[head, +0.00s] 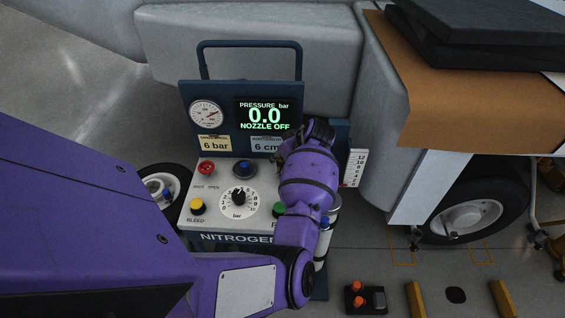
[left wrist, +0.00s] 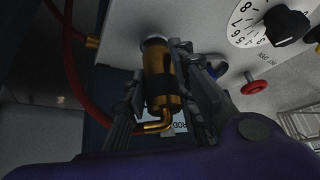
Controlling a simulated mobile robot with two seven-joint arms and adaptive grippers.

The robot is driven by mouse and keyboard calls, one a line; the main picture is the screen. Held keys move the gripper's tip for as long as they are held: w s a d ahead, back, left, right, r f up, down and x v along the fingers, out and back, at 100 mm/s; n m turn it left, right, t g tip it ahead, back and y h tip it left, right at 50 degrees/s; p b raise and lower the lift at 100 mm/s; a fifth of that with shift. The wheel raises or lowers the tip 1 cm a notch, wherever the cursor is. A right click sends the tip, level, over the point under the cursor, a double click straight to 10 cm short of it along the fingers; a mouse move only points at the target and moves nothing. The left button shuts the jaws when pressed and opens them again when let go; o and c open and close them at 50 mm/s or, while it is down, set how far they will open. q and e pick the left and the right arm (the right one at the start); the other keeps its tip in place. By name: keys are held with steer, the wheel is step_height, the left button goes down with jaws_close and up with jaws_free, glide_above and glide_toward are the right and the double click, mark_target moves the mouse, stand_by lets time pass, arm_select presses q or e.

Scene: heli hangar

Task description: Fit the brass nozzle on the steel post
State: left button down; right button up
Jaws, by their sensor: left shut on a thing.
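The brass nozzle (left wrist: 158,62) shows in the left wrist view as an upright brass cylinder with a dark band and a bent brass pipe at its lower end. My left gripper (left wrist: 160,75) is shut on it, one finger on each side. A pale metal end (left wrist: 154,41) shows at the nozzle's far end; I cannot tell whether it is the steel post or how the two sit together. In the head view my left gripper (head: 318,132) is at the right edge of the nitrogen cart's panel, and its arm hides the nozzle and post. My right gripper is not in view.
The nitrogen cart's display (head: 265,115) reads 0.0 bar, NOZZLE OFF. Its panel has a dial knob (head: 238,197), a red button (head: 206,167) and a gauge (head: 206,114). A red hose (left wrist: 73,80) runs beside the nozzle. A white scale (head: 354,167) stands right of the gripper.

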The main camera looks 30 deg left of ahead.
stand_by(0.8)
arm_select(q)
steer(key=shift+f, duration=0.6)
steer(key=c, duration=1.7)
jaws_free()
steer(key=shift+c, duration=0.2)
steer(key=shift+o, duration=0.3)
